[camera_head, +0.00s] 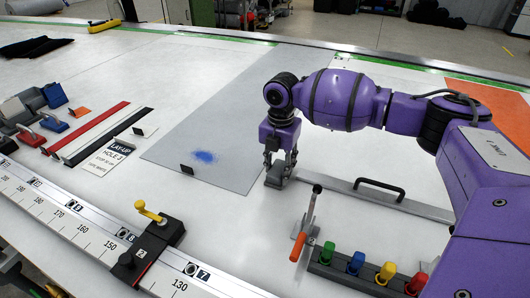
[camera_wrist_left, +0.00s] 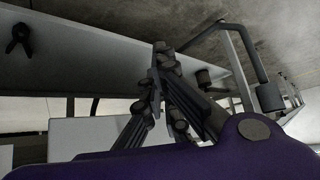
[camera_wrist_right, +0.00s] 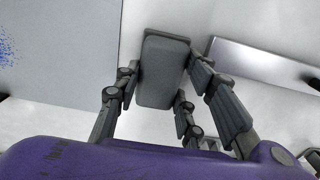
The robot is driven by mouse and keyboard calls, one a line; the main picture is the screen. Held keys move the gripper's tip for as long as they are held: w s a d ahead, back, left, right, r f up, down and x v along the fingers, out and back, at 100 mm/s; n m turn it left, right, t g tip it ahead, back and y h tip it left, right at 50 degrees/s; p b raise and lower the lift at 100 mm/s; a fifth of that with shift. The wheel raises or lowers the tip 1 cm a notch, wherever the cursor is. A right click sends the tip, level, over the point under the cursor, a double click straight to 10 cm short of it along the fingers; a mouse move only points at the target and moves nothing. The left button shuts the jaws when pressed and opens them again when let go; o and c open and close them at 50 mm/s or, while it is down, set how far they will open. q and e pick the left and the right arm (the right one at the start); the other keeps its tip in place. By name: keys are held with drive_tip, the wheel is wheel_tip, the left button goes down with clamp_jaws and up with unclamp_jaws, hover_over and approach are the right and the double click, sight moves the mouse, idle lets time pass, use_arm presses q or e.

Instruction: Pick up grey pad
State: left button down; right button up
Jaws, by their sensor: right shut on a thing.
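A grey pad (camera_head: 275,179) is between the fingers of my right gripper (camera_head: 279,165), at the right edge of the grey sheet. In the right wrist view the pad (camera_wrist_right: 163,72) is a rounded dark-grey block, with the fingers of that gripper (camera_wrist_right: 160,85) on both sides of it. The gripper is shut on it and points down. The pad is at or very near the table top; I cannot tell whether it touches. My left gripper (camera_wrist_left: 160,62) shows only in its own wrist view, with its fingers together and nothing visible between them.
A grey sheet (camera_head: 225,120) with a blue powder patch lies left of the gripper. A metal bar with a black handle (camera_head: 380,186), an orange-handled tool (camera_head: 298,247) and a rack of coloured knobs (camera_head: 355,263) are close on the right. A ruler rail (camera_head: 80,230) runs along the front.

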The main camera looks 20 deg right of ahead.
sight(278, 168)
drive_tip(key=shift+r, duration=0.45)
wheel_tip(278, 168, up, 2)
drive_tip(key=shift+r, duration=0.1)
drive_tip(key=s+r, duration=0.1)
drive_tip(key=s+a+r, duration=0.1)
drive_tip(key=r, duration=0.1)
drive_tip(key=s+a+r, duration=0.1)
drive_tip(key=r, duration=0.1)
drive_tip(key=shift+a+p, duration=0.25)
drive_tip(key=shift+p, duration=0.05)
drive_tip(key=s+a+r, duration=0.5)
drive_tip(key=s+a, duration=0.1)
drive_tip(key=s, duration=0.2)
drive_tip(key=shift+p, duration=0.3)
